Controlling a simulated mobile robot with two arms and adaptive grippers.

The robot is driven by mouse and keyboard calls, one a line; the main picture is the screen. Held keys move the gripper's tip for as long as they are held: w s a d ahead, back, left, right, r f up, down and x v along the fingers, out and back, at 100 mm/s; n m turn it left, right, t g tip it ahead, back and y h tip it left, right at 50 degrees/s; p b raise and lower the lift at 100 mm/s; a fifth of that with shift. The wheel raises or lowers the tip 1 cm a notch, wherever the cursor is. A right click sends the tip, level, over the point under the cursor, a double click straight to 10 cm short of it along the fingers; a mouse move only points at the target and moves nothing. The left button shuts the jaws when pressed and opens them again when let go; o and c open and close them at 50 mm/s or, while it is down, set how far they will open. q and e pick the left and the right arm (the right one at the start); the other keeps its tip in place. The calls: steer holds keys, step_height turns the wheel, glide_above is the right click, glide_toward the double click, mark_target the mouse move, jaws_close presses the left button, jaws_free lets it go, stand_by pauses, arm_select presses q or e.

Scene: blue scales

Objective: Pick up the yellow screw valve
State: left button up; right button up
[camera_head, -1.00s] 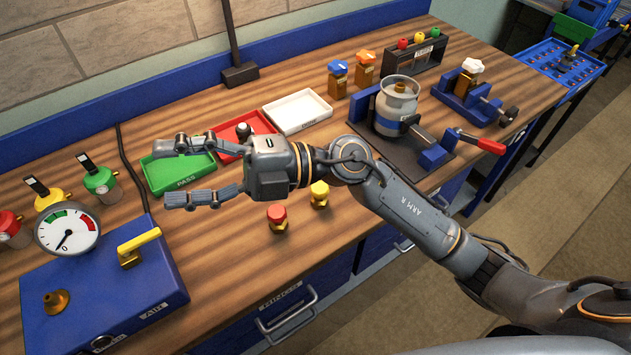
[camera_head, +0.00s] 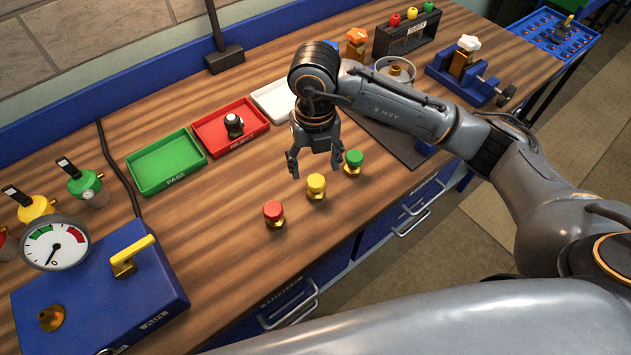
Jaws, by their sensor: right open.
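The yellow screw valve (camera_head: 316,185) stands upright on the wooden bench, with a yellow cap on a brass body. A red valve (camera_head: 274,213) stands to its left and a green valve (camera_head: 353,161) to its right, in a slanting row. My right gripper (camera_head: 315,168) points downward with its fingers spread, just above and behind the yellow valve in the picture. It is open and empty. I cannot tell whether a finger touches anything. My left gripper is not in view.
A green tray (camera_head: 138,186), a red tray (camera_head: 259,119) holding a dark and white part, and a white tray (camera_head: 262,91) lie behind. A blue box (camera_head: 165,292) with a gauge (camera_head: 40,262) stands left. Bare bench lies around the red valve.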

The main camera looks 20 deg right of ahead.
mark_target(316, 180)
step_height(316, 180, down, 4)
steer(key=shift+r, duration=0.15)
steer(key=shift+f+p, duration=0.5)
steer(key=shift+p, duration=0.15)
step_height(316, 180, down, 4)
steer(key=shift+d+r+p, duration=0.1)
steer(key=shift+r+p, duration=0.05)
steer(key=shift+p, duration=0.65)
steer(key=shift+f, duration=0.45)
steer(key=shift+c, duration=0.4)
jaws_close()
steer(key=shift+w, duration=0.1)
steer(key=shift+r, duration=0.1)
